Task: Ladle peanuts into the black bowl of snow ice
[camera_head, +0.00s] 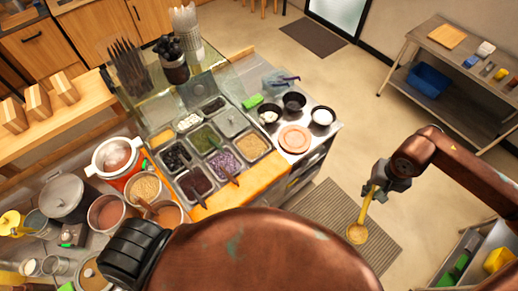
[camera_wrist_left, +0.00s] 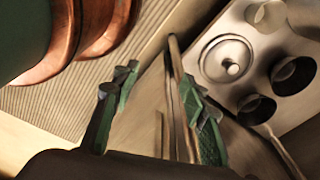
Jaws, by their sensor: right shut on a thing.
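My right gripper (camera_head: 383,183) is shut on the handle of a yellowish ladle (camera_head: 367,205). The ladle hangs down over the floor mat, right of the counter, and its scoop holds something tan, too small to identify. A black bowl (camera_head: 322,123) with white contents stands at the counter's right end. Another black bowl (camera_head: 269,124) with some white stands left of it, and a darker bowl (camera_head: 293,103) is between them. A tan-filled tray (camera_head: 251,145) may hold the peanuts. My left gripper (camera_wrist_left: 155,100) shows in the left wrist view, fingers apart, with nothing clearly between them.
A pink round plate (camera_head: 295,139) lies before the bowls. Several topping trays and large pots (camera_head: 64,195) fill the counter to the left. A steel shelf (camera_head: 455,60) stands at the back right. My copper arm hides the lower middle.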

